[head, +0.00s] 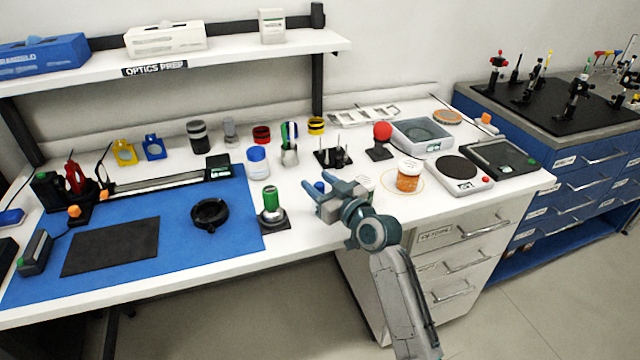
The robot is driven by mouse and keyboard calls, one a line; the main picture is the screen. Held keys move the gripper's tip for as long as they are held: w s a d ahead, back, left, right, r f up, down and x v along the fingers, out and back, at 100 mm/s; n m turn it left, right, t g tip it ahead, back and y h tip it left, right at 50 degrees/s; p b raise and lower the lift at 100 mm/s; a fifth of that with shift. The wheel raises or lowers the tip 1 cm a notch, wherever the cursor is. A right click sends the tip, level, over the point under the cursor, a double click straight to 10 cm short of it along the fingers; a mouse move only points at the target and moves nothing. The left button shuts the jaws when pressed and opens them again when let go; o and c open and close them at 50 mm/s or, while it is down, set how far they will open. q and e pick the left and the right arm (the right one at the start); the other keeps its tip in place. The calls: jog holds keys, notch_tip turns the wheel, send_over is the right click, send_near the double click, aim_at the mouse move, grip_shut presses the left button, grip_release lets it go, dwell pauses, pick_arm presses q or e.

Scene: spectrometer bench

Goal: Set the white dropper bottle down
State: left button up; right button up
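My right gripper (322,187) is over the front of the white bench, its fingers pointing away and to the left. The fingers are apart. A small dark-blue round thing (319,187) shows between them; I cannot tell whether they touch it or whether it is a bottle's cap. A whitish thing (366,183) is partly hidden behind the gripper. I cannot clearly make out the white dropper bottle; either of these may be part of it. A white and blue jar (257,161) stands upright on the bench, left of and apart from the gripper. My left gripper is not in view.
An orange jar (409,176) stands right of the gripper, near a scale (462,170). A green-topped item (271,203) on a dark base is to the left. The blue mat (150,210) has free room.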

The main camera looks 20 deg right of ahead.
jog(key=shift+r, duration=0.25)
jog(key=b+v, duration=0.1)
jog(key=v, duration=1.1)
jog(key=shift+b, duration=0.35)
dwell(0.6)
